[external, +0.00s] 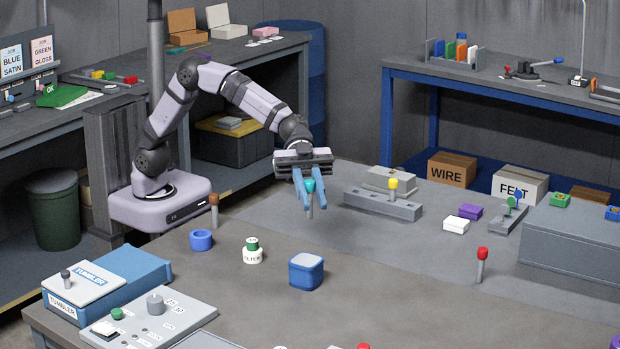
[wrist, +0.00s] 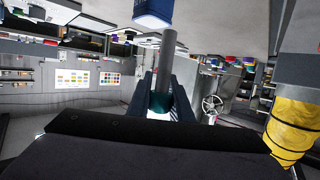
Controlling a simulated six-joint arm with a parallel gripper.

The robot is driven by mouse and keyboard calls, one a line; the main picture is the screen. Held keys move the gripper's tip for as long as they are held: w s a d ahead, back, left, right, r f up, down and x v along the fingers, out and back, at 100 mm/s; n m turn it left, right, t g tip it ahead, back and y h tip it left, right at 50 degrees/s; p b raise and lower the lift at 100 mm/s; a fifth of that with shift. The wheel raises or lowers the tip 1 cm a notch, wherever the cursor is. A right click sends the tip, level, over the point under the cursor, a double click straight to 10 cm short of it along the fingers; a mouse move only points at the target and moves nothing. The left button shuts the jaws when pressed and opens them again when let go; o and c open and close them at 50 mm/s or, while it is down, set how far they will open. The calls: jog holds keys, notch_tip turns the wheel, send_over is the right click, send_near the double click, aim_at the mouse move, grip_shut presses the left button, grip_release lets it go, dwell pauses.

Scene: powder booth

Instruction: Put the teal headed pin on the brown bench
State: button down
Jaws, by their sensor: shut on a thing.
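The teal headed pin (external: 310,186) is between the blue fingers of my gripper (external: 309,194), which is shut on its head. Its grey shank points down in the external view, and I cannot tell how far its tip is from the surface below. In the wrist view the grey shank (wrist: 169,55) sticks out past my gripper (wrist: 161,100), with the teal head low between the fingers. The brown bench (external: 245,305) fills the foreground of the external view. My gripper is over the grey area (external: 350,250) behind the brown part.
A blue box (external: 306,271), a filter pot (external: 252,252) and a blue ring (external: 201,240) stand in front and to the left. A red headed pin (external: 481,265) stands to the right. A grey block (external: 383,203) with a yellow headed pin (external: 393,186) is right of my gripper.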

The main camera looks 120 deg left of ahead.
jog(key=shift+s+a+f+n+t+y, duration=0.95)
jog(key=shift+a+n+y, duration=0.7)
jog(key=shift+a, duration=6.8)
jog(key=shift+s+a+f+n+t+y, duration=0.55)
jog(key=shift+s+a+n+y, duration=1.05)
jog(key=shift+a, duration=6.8)
jog(key=shift+s+a+f+n+t+y, duration=0.7)
jog(key=shift+a+n+y, duration=1)
jog(key=shift+a, duration=6.75)
jog(key=shift+m+y, duration=0.35)
jog(key=shift+f, duration=5.15)
jog(key=shift+f, duration=0.15)
jog(key=c, duration=1.6)
grip_release()
